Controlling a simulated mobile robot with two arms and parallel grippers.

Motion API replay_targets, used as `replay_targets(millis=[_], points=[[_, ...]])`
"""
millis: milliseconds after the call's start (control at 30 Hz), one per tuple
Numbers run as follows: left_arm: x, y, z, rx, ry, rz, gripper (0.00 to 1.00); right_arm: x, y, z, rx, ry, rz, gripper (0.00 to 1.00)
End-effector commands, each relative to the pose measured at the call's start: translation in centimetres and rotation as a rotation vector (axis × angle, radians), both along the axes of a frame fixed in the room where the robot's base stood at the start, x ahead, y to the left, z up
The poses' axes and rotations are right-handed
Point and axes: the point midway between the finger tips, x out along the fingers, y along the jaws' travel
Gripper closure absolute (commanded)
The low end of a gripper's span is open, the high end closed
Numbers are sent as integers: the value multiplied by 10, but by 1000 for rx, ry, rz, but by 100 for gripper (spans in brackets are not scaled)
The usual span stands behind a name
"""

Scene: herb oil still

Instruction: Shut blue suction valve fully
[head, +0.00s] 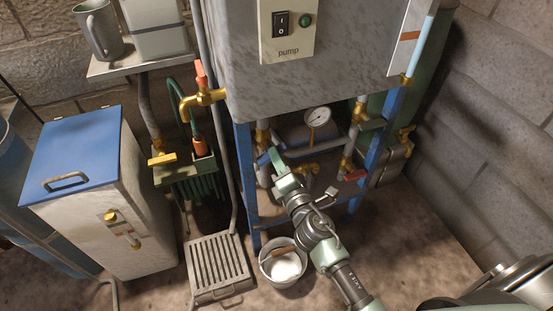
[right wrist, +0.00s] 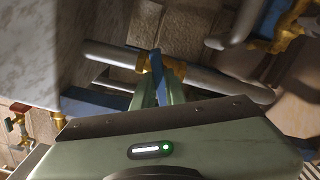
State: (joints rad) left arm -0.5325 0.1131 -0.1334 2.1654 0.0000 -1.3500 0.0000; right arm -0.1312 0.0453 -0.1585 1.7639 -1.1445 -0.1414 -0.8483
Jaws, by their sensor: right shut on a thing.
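The blue suction valve handle (head: 264,159) is low under the grey tank, on the pipework inside the blue frame. Little of it shows in the head view beside my gripper. In the right wrist view the blue handle (right wrist: 156,60) stands between my fingers, in front of a brass valve body on a grey pipe. My right gripper (head: 273,157) is shut on the handle; its fingers also show in the right wrist view (right wrist: 163,88). The handle's exact angle to the pipe is hard to tell. My left gripper is not in view.
The blue frame leg (head: 245,180) stands just left of my gripper. A pressure gauge (head: 318,117) and a red-handled valve (head: 355,175) are to the right. A bucket (head: 284,264) stands below, beside a slatted grate (head: 218,264). The pump switch panel (head: 288,30) is above.

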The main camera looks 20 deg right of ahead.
Motion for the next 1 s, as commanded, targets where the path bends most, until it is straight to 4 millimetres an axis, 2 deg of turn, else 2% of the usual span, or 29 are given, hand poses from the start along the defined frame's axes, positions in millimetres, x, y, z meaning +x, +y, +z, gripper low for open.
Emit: replay_targets(millis=[200,500,1000], points=[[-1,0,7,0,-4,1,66,-1,0,-3,195,9,-1,100],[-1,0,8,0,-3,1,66,-1,-1,-4,387,17,-2,100],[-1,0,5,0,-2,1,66,-1,-1,-5,490,20,-2,100]])
